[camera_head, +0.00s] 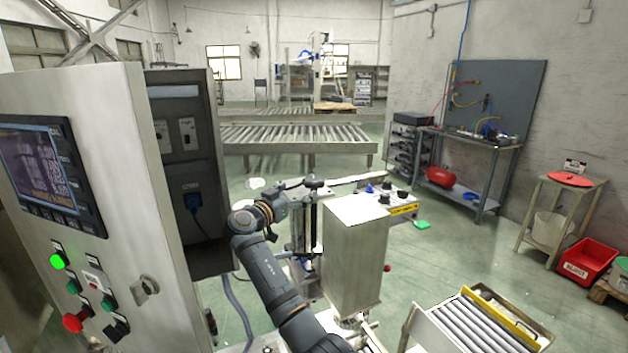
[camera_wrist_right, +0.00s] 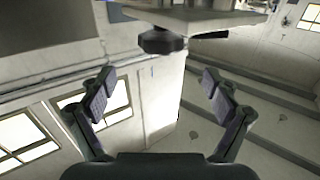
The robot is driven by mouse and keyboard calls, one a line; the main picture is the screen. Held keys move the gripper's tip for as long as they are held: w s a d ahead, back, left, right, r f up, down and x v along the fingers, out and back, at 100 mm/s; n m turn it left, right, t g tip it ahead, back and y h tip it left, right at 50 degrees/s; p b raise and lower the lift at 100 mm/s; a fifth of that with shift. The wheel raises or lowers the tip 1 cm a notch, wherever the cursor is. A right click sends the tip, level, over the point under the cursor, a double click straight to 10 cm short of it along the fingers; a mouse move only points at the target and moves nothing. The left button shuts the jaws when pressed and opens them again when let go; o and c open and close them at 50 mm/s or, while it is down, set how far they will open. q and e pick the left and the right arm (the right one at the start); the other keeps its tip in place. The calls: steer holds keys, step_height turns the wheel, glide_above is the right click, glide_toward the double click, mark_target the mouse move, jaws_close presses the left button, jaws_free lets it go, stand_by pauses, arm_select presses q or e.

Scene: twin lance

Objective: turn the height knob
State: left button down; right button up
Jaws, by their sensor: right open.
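A dark round knob (camera_wrist_right: 160,41) with a ribbed rim shows at the top middle of the right wrist view, under a pale metal plate. In the head view my right gripper (camera_head: 279,201) is small and partly hidden, just left of the post. My left gripper is not in view.
A control cabinet (camera_head: 110,150) with screen and buttons rises close on the left. A roller conveyor (camera_head: 470,325) is at lower right.

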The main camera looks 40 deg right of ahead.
mark_target(314, 179)
steer(key=shift+w+d, duration=0.15)
steer(key=shift+d, duration=0.2)
steer(key=p+x, duration=0.4)
steer(key=x, duration=0.5)
steer(key=shift+d, duration=0.1)
steer(key=shift+w+d+f, duration=0.15)
steer(key=shift+d, duration=0.1)
steer(key=c, duration=1.2)
steer(key=shift+o, duration=0.2)
steer(key=shift+n+t, duration=0.4)
steer(key=shift+t, duration=0.1)
